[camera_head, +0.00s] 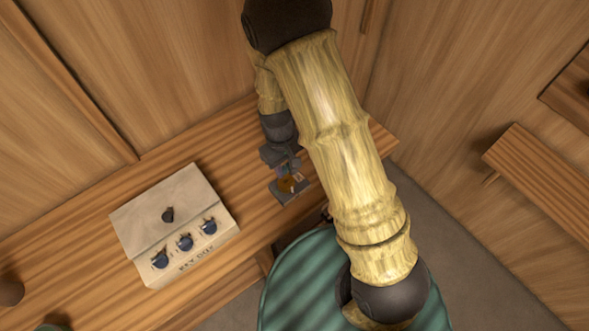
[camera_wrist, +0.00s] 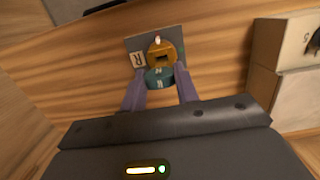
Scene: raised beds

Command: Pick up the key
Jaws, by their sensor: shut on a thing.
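My gripper (camera_wrist: 160,88) is shut on a teal, round-headed piece, which looks like the key (camera_wrist: 160,76); pale marks show on its face. In the wrist view it sits between the fingertips, directly below a brass disc (camera_wrist: 161,54) with a dark slot. The disc is on a grey plate (camera_wrist: 138,44) marked R. I cannot tell whether the key touches the disc. In the head view my gripper (camera_head: 286,168) is over the grey plate (camera_head: 291,194) on the wooden bench, and the key is hardly visible there.
A pale box (camera_head: 175,220) with several blue round pieces and lettering on its front stands on the bench (camera_head: 80,245), left of my gripper. Wooden walls rise behind. A wooden shelf (camera_head: 545,175) is at right.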

